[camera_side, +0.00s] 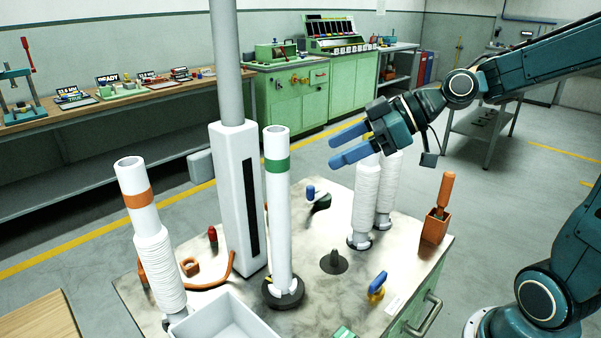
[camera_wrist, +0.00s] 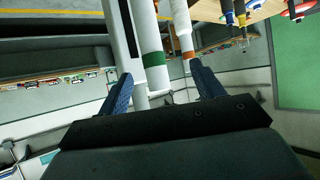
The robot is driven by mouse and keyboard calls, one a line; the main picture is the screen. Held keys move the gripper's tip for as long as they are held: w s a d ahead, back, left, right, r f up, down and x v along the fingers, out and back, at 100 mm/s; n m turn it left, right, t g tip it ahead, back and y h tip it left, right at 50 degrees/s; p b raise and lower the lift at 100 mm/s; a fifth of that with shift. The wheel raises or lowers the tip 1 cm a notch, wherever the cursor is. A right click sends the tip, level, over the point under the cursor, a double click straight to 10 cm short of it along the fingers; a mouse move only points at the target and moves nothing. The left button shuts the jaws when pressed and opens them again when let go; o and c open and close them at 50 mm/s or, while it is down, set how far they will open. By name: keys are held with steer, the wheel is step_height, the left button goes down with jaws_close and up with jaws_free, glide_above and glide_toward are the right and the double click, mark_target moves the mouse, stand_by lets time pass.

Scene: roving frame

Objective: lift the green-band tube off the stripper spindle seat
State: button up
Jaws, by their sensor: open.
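The green-band tube (camera_side: 281,215) is a tall white pipe with a green ring near its top. It stands upright on a dark round seat (camera_side: 285,295) on the bench top, beside a white column. My gripper (camera_side: 333,154) is to the right of the tube at about the height of its green band, apart from it. Its two blue fingers are spread with nothing between them. In the wrist view, the green-band tube (camera_wrist: 150,45) appears beyond the open fingers (camera_wrist: 161,74), between their tips in the picture. The seat is not clear in that view.
A white column (camera_side: 232,190) stands close left of the tube. An orange-band tube (camera_side: 135,190) with a ribbed sleeve stands further left. Two ribbed white sleeves (camera_side: 366,205) stand below my gripper. A short dark peg (camera_side: 334,262), orange holder (camera_side: 435,228) and white tray (camera_side: 225,318) are on the bench.

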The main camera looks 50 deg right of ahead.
mark_target(269, 159)
steer(key=shift+w+d+r+t+y, duration=0.3)
steer(key=shift+w+d+r+y, duration=0.1)
steer(key=shift+w, duration=0.1)
steer(key=shift+w+d+r+t+y, duration=0.25)
steer(key=shift+w+r+t+y, duration=0.1)
steer(key=shift+w, duration=0.15)
steer(key=x, duration=0.8)
steer(key=shift+w+a+f, duration=0.2)
steer(key=shift+x, duration=2.55)
jaws_close()
